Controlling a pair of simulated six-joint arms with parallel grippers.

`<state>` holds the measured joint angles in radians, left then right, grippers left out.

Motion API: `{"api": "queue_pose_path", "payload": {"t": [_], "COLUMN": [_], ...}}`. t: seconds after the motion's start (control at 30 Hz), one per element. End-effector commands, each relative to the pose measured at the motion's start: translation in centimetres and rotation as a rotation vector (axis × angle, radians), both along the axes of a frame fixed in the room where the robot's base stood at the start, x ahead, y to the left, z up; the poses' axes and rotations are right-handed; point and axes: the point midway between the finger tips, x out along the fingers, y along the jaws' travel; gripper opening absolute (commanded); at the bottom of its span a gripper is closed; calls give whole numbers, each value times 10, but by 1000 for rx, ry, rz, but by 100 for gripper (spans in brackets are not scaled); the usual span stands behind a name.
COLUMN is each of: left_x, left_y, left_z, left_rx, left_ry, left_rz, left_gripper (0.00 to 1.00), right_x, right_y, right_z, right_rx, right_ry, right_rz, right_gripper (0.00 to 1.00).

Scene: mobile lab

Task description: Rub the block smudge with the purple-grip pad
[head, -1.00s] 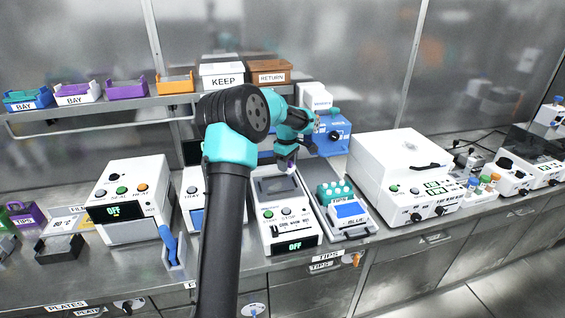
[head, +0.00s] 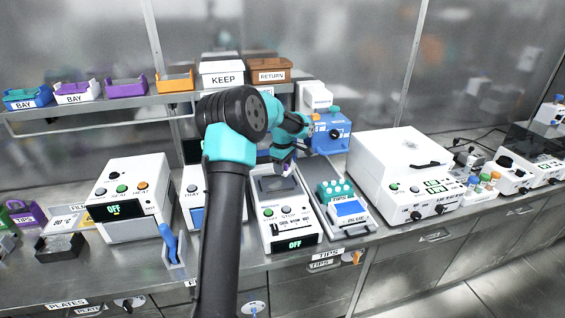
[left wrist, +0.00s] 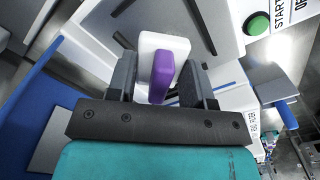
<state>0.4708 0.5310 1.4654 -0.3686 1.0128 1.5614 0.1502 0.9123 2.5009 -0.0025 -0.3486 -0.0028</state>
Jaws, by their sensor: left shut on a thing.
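My left gripper (head: 285,166) is shut on the purple-grip pad, at the back of the white block unit (head: 294,228). In the left wrist view the pad's purple grip (left wrist: 164,72) is between both fingers of the gripper (left wrist: 160,82), and its white pad body (left wrist: 162,43) shows beyond them. The unit has a dark top plate (head: 277,184), a front display reading OFF, and start and stop buttons. The pad is at the plate's far side; I cannot tell whether it touches. I cannot make out a smudge. My right gripper is not in view.
A tip rack unit with teal caps (head: 337,188) stands close on the right, with a large white machine (head: 402,172) beyond it. A blue device (head: 331,134) is behind. Another white heater unit (head: 130,195) stands left. The shelf (head: 150,100) runs behind my arm.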

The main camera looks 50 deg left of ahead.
Motion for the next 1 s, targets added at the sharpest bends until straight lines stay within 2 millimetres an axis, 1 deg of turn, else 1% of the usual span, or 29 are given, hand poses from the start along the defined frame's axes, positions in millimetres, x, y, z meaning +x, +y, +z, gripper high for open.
{"api": "queue_pose_path", "payload": {"t": [0.03,0.2,0.4,1.0], "left_x": [0,0,0,0], "left_y": [0,0,0,0], "left_z": [-6,-20,-31,-33], "left_rx": [-1,0,-1,0], "left_ry": [2,0,1,-1], "left_rz": [0,0,1,0], "left_gripper": [28,28,28,28], "right_x": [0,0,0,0], "right_y": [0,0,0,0], "right_z": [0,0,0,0], "right_rx": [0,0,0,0], "right_ry": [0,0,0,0], "right_rz": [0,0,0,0], "right_gripper": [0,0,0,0]}}
